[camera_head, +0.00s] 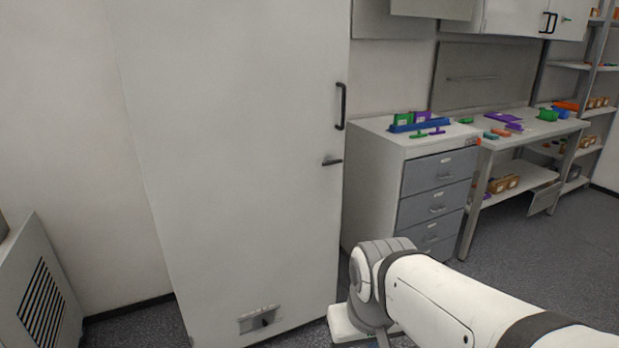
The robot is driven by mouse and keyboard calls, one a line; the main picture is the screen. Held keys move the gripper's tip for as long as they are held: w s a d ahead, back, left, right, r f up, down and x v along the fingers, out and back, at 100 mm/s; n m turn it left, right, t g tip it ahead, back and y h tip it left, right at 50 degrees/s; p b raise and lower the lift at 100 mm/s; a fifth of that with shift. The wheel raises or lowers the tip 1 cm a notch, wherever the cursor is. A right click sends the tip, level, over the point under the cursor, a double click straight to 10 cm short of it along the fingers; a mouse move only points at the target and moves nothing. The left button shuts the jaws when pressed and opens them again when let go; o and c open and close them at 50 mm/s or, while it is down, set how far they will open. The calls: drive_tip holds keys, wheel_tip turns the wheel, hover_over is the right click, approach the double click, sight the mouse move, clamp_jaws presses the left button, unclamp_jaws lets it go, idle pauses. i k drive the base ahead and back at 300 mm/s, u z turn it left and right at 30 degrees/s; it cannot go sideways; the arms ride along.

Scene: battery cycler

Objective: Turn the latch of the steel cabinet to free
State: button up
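The tall steel cabinet (230,130) is pale grey and stands left of centre with its door shut. Its latch (332,162) is a small dark lever near the door's right edge, lying roughly level. A black vertical pull handle (341,106) sits just above it. My white arm comes in from the lower right, below and to the right of the latch and well apart from it. The gripper end is hidden behind my wrist or below the frame edge, so its fingers do not show.
A drawer unit (436,172) with blue, green and purple items on top stands right of the cabinet. A workbench (540,130) and shelves are further right. A vented grey box (38,290) stands at the left. Dark floor (530,255) is open at the right.

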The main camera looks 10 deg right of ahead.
sight(328, 161)
drive_tip(key=z, duration=0.65)
drive_tip(key=i, duration=1.35)
drive_tip(key=u, duration=0.55)
